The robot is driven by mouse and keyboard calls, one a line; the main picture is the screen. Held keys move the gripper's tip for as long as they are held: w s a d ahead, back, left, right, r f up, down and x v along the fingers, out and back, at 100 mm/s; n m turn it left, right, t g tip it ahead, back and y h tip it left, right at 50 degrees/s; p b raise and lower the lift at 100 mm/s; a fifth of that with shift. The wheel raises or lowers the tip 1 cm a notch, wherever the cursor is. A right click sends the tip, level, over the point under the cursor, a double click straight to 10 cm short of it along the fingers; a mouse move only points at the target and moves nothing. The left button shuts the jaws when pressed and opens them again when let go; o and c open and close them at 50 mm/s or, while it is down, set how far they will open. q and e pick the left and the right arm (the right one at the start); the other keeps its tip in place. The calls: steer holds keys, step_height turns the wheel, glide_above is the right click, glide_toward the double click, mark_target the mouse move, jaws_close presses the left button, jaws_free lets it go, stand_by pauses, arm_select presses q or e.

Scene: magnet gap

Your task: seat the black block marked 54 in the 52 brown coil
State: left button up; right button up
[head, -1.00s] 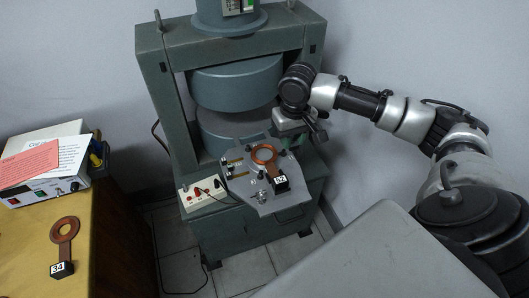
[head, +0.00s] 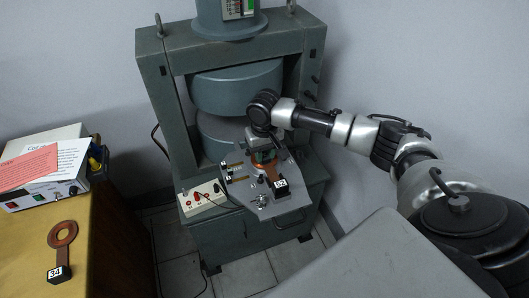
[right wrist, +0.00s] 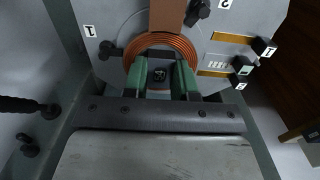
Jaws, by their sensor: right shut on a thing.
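The 52 coil (head: 271,172) is a brown ring with a strap and a black tag marked 52. It lies on the grey plate (head: 292,206) at the front of the press; my gripper hides part of its ring in the head view. In the right wrist view the coil (right wrist: 160,41) shows as copper windings. My right gripper (head: 262,155) is over the ring. Its green fingers (right wrist: 160,78) are shut on a small black block (right wrist: 158,74) with a pale mark, too small to read. The block appears within the ring's opening; I cannot tell its depth. My left gripper is out of view.
A second brown coil marked 34 (head: 61,246) lies on the wooden bench (head: 105,225) at left, by a meter box (head: 40,190) with papers. Large grey press discs (head: 238,85) stand behind the plate. Knobs (right wrist: 264,46) and slots surround the coil.

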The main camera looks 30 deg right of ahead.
mark_target(264, 155)
steer(key=shift+f, duration=0.15)
steer(key=shift+s+a+f, duration=0.15)
steer(key=shift+s+f, duration=0.2)
steer(key=shift+f, duration=0.2)
steer(key=o, duration=0.7)
steer(key=shift+o, duration=0.4)
steer(key=shift+r, duration=0.2)
steer(key=shift+o, duration=0.4)
step_height(264, 155, up, 13)
steer(key=shift+w+p, duration=0.35)
